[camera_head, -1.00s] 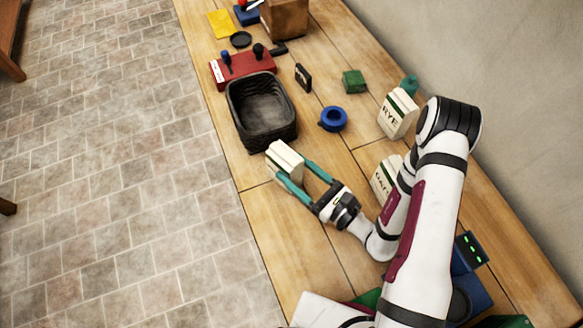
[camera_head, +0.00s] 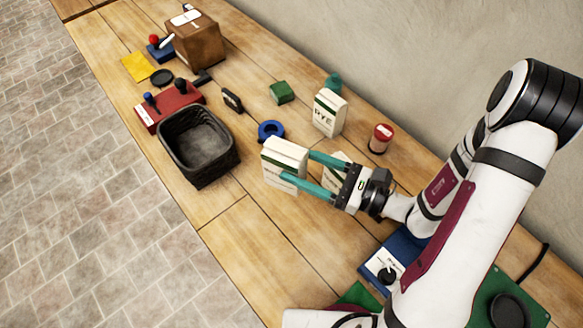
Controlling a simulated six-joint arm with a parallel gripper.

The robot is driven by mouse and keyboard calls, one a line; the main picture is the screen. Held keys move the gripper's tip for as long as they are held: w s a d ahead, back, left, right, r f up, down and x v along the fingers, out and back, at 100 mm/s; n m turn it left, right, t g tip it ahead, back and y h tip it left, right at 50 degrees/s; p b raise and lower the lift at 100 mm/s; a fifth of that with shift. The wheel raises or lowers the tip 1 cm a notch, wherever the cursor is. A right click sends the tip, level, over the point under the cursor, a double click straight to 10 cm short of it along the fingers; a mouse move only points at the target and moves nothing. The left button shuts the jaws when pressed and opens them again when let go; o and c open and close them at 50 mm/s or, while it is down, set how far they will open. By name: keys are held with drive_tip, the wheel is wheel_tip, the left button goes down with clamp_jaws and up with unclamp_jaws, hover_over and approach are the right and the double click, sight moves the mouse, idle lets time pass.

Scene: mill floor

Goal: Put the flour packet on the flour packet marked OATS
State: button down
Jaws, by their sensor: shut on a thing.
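My gripper (camera_head: 297,167) is shut on a cream flour packet with a green band (camera_head: 284,151), one teal finger on each side. The packet looks roughly upright and appears above the table. The flour packet marked OATS (camera_head: 337,158) stands just right of the held packet in the picture. My gripper's fingers and wrist cover most of it, and its lettering is not readable now. A second cream packet, marked RYE (camera_head: 329,113), stands upright behind it.
A black basket (camera_head: 198,147) stands left of the held packet. A blue tape roll (camera_head: 270,131), a red-lidded jar (camera_head: 381,138) and a green block (camera_head: 282,93) lie around. A blue switch box (camera_head: 388,268) is near my arm. Bare wood (camera_head: 250,235) lies in front.

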drive_tip(key=s+d+r+m+t+h, duration=0.25)
drive_tip(key=d+r, duration=0.35)
drive_tip(key=d, duration=0.5)
drive_tip(key=s+d+r+m+t+h, duration=0.15)
drive_tip(key=d+r+t, duration=0.35)
drive_tip(key=d, duration=0.5)
drive_tip(key=shift+m+g, duration=0.3)
drive_tip(key=shift+g, duration=0.45)
drive_tip(key=shift+w+a+f, duration=1.15)
drive_tip(key=shift+a+f, duration=0.4)
drive_tip(key=shift+f, duration=0.05)
drive_tip(key=shift+w+a+f, duration=1.2)
drive_tip(key=shift+a+f, duration=0.35)
drive_tip(key=shift+f, duration=0.1)
drive_tip(key=shift+w+a+f, duration=1.15)
drive_tip(key=shift+a+f, duration=0.4)
drive_tip(key=shift+f, duration=0.05)
drive_tip(key=shift+f, duration=0.1)
drive_tip(key=shift+c, duration=0.4)
unclamp_jaws()
